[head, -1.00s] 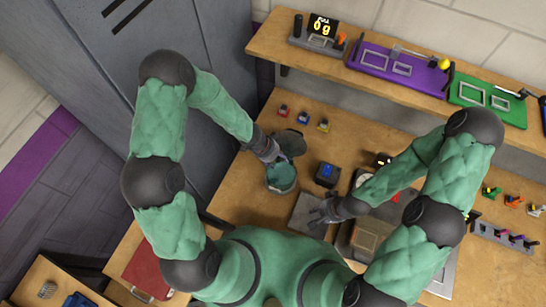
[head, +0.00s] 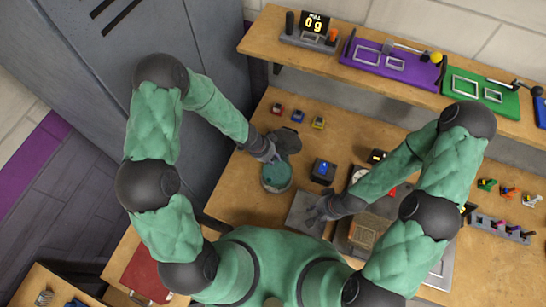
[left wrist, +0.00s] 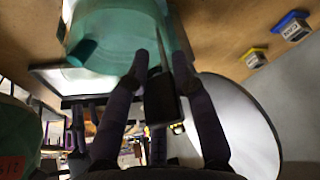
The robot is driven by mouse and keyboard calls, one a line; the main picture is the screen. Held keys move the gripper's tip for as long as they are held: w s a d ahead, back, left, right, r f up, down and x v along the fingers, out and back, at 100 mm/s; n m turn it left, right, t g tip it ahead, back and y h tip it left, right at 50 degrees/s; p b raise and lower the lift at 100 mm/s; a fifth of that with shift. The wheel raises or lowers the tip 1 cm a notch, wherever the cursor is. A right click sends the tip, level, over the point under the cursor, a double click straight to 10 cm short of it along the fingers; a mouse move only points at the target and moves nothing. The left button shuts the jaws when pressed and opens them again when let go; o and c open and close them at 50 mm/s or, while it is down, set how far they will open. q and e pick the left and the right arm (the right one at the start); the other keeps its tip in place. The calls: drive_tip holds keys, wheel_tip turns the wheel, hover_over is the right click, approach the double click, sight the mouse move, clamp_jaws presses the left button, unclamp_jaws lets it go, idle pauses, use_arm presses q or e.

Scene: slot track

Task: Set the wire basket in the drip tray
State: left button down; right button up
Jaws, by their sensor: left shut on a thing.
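My left gripper (head: 268,154) is at the rim of a round vessel (head: 275,180) with a teal inside, in the head view. In the left wrist view its fingers (left wrist: 160,85) are shut on a dark handle (left wrist: 162,100) with a thin rod leading up toward the teal vessel (left wrist: 110,40). This looks like the wire basket's handle; the basket's mesh cannot be made out. A flat grey tray (head: 298,213), probably the drip tray, lies right of and nearer than the vessel. My right gripper (head: 313,214) is over its right part; its opening cannot be told.
A grey lid-like disc (head: 288,140) is behind the vessel. A small black box with a blue top (head: 323,171) stands to its right. Several small coloured blocks (head: 297,116) lie behind. An orange-brown block (head: 368,230) is right of my right gripper. A shelf (head: 330,62) runs along the back.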

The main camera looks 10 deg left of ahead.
use_arm(q)
drive_tip(key=shift+s+r, duration=0.1)
drive_tip(key=shift+r, duration=0.05)
use_arm(e)
drive_tip(key=shift+r, duration=0.2)
